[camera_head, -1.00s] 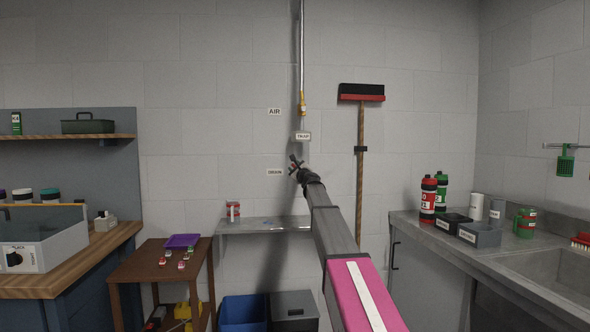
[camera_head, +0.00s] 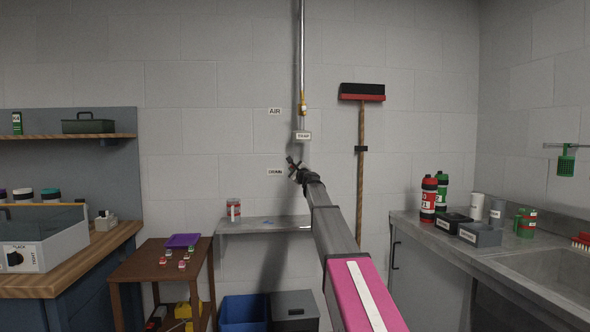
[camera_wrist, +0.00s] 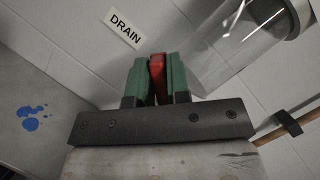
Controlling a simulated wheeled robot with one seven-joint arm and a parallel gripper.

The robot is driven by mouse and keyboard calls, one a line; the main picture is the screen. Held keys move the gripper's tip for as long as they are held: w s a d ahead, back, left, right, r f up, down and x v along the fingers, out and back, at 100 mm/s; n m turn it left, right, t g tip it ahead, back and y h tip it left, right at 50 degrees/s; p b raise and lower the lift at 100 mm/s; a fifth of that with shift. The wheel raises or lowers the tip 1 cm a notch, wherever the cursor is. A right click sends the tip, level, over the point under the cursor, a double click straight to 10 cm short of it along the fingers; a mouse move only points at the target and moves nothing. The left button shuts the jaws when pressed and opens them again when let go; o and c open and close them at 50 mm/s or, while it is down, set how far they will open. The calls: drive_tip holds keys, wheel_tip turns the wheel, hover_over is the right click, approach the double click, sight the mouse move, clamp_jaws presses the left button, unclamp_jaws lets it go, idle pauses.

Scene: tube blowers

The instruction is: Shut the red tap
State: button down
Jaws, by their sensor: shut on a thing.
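The red tap's handle (camera_wrist: 157,78) stands between the two green finger pads of my gripper (camera_wrist: 156,84) in the wrist view. My gripper is shut on it. In the head view my gripper (camera_head: 293,164) is against the back wall, just right of the DRAIN label (camera_head: 275,172), and it hides most of the tap. The DRAIN label also shows in the wrist view (camera_wrist: 125,28), up and left of the handle. A clear tube (camera_wrist: 232,42) is beside the handle at the upper right of that view.
A vertical pipe (camera_head: 302,50) runs down the wall above my gripper, past the AIR label (camera_head: 274,111) and the TRAP label (camera_head: 303,135). A broom (camera_head: 361,150) hangs to the right. A grey shelf (camera_head: 262,225) with a can (camera_head: 233,210) is below.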

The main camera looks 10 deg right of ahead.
drive_tip(key=shift+a+f+n+g+y, duration=0.1)
drive_tip(key=shift+a+f+n+g, duration=0.15)
drive_tip(key=shift+f+n+g, duration=0.75)
drive_tip(key=shift+a+f+n+g+y, duration=0.1)
drive_tip(key=shift+a+f+n, duration=0.2)
drive_tip(key=shift+n, duration=1.35)
drive_tip(key=shift+a+f+n+g+y, duration=0.15)
drive_tip(key=shift+f+n+g, duration=0.45)
drive_tip(key=shift+n, duration=0.75)
drive_tip(key=shift+f, duration=0.2)
drive_tip(key=c, duration=1.2)
unclamp_jaws()
drive_tip(key=shift+o, duration=0.2)
drive_tip(key=shift+s, duration=0.1)
drive_tip(key=v, duration=1)
drive_tip(key=shift+s, duration=0.3)
drive_tip(key=shift+d, duration=0.1)
